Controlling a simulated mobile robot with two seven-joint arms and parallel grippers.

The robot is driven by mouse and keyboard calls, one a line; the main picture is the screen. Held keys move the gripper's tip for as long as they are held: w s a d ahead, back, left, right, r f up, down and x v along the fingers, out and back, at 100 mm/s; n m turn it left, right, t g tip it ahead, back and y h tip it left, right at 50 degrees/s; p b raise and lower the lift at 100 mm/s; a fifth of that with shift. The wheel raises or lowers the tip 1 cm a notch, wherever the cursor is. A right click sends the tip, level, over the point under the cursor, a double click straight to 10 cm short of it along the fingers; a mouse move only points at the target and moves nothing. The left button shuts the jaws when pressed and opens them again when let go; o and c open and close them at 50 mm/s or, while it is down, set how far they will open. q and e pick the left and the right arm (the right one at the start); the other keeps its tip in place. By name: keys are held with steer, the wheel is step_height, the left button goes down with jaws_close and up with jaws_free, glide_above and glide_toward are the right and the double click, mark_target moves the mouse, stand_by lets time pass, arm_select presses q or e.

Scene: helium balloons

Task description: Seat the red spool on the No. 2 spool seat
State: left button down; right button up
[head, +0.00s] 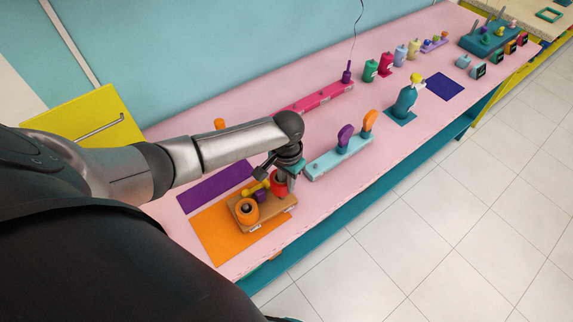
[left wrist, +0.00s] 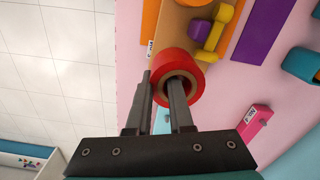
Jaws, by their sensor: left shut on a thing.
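The red spool (head: 279,184) is at the right end of a wooden board (head: 270,213); in the left wrist view the spool (left wrist: 192,66) shows as a thick ring with a tan core. My left gripper (head: 288,178) is shut on it, one finger in the ring's hole and the other outside its wall, as the left wrist view (left wrist: 160,78) shows. An orange spool (head: 247,210) stands at the board's left end. I cannot tell whether the red spool rests on the board. The seat under it is hidden, and the board's small labels are unreadable. My right gripper is out of view.
A yellow dumbbell-shaped piece (head: 254,188) and a purple piece (head: 261,197) are close beside the spools. The board lies on an orange mat (head: 215,242), near a purple mat (head: 212,186). A pale blue rack (head: 330,161) stands to the right. The table's front edge is near.

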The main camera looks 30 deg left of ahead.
arm_select(q)
steer(key=shift+f+b, duration=0.6)
steer(key=shift+f, duration=0.45)
steer(key=shift+r, duration=0.2)
steer(key=shift+r+p, duration=0.6)
steer(key=shift+r, duration=0.25)
steer(key=shift+w, duration=0.15)
